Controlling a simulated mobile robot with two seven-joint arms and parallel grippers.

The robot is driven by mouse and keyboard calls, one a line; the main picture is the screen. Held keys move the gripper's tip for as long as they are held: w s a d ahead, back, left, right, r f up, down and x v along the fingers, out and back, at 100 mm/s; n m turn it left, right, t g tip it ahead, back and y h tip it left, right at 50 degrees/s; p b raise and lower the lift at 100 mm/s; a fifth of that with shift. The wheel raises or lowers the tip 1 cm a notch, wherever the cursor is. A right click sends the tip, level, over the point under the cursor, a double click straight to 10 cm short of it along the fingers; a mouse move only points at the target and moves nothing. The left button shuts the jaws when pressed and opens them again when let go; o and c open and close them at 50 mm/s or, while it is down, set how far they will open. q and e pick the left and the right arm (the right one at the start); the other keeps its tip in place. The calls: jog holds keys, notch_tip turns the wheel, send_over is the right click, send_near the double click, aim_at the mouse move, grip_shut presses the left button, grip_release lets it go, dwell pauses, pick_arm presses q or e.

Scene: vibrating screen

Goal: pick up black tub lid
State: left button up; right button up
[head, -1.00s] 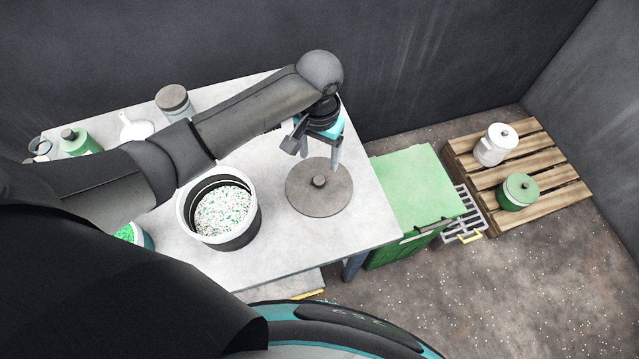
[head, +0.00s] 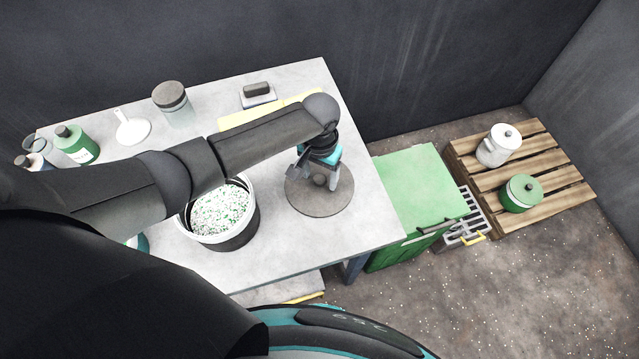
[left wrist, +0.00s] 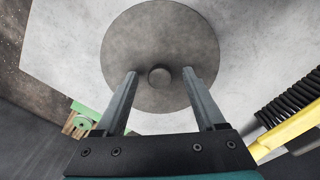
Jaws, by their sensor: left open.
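The black tub lid (head: 322,200) is a dark grey disc with a small round knob in its middle. It lies flat on the white table, right of the tub (head: 240,240), which is uncovered and holds white and green granules. My left gripper (head: 318,179) is above the lid, pointing down, with its fingers near the knob. In the left wrist view the lid (left wrist: 150,40) fills the upper middle. Its knob (left wrist: 159,76) shows between the two open fingers of the gripper (left wrist: 159,75), apart from both. My right gripper is not in view.
A lidded jar (head: 172,103), a white scoop (head: 131,128) and a green bottle (head: 76,144) stand at the table's back left. A green bin (head: 430,190) is right of the table. A pallet (head: 490,163) with two pots stands beyond. The table right of the lid is clear.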

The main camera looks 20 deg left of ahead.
pick_arm(q)
grip_shut()
dwell(0.5)
jog(key=shift+r, duration=0.1)
